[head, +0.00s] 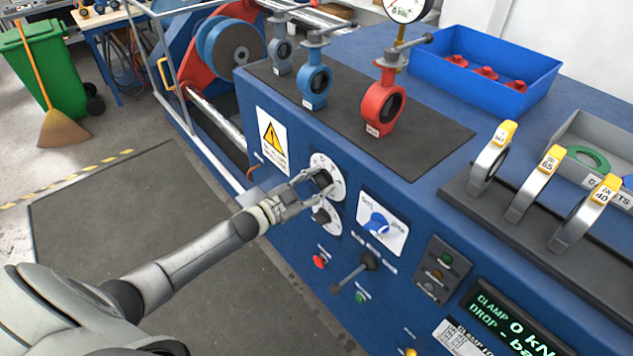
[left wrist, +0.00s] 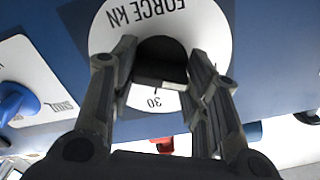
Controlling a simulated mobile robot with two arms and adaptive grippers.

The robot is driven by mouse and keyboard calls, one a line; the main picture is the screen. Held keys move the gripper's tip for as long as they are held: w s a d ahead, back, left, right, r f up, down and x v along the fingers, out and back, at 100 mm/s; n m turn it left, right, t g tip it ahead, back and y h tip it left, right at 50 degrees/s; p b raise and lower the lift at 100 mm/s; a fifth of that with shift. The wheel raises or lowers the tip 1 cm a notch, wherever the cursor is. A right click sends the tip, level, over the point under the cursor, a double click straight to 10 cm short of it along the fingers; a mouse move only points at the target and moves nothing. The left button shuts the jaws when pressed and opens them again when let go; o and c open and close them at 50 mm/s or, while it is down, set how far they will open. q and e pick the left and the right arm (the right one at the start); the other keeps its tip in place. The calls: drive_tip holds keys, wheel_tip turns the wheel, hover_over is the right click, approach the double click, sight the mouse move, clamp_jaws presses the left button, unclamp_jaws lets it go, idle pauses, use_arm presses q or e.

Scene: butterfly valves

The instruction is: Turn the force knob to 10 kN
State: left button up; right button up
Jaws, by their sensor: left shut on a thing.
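The force knob (head: 322,180) is a black knob on a round white dial on the front of the blue machine. In the left wrist view the knob (left wrist: 161,62) sits on a dial (left wrist: 210,30) marked FORCE kN, seen upside down, with 30 readable. My left gripper (head: 310,186) is shut on the knob, with one finger on each side of it in the left wrist view (left wrist: 162,75). The knob's pointer and the other dial figures are hidden or unclear. The display (head: 512,322) reads CLAMP 0 kN. My right gripper is not in view.
A second black knob (head: 321,215) on a white dial is just below. A blue knob (head: 377,224) on a white plate, a red button (head: 319,261) and a black lever (head: 357,272) are nearby. Valves, including a red one (head: 388,100), stand on top.

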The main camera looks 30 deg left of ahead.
use_arm(q)
drive_tip(key=shift+w+r+n, duration=0.1)
drive_tip(key=shift+r+n, duration=0.1)
drive_tip(key=shift+n, duration=0.3)
drive_tip(key=o, duration=0.8)
drive_tip(key=shift+o, duration=1.1)
drive_tip(key=shift+d+f, duration=0.1)
drive_tip(key=shift+f, duration=0.05)
drive_tip(key=shift+s+a+f, duration=0.1)
drive_tip(key=shift+s+a, duration=0.2)
drive_tip(key=shift+s, duration=0.3)
drive_tip(key=v, duration=1)
drive_tip(key=shift+s, duration=0.3)
drive_tip(key=shift+a, duration=0.1)
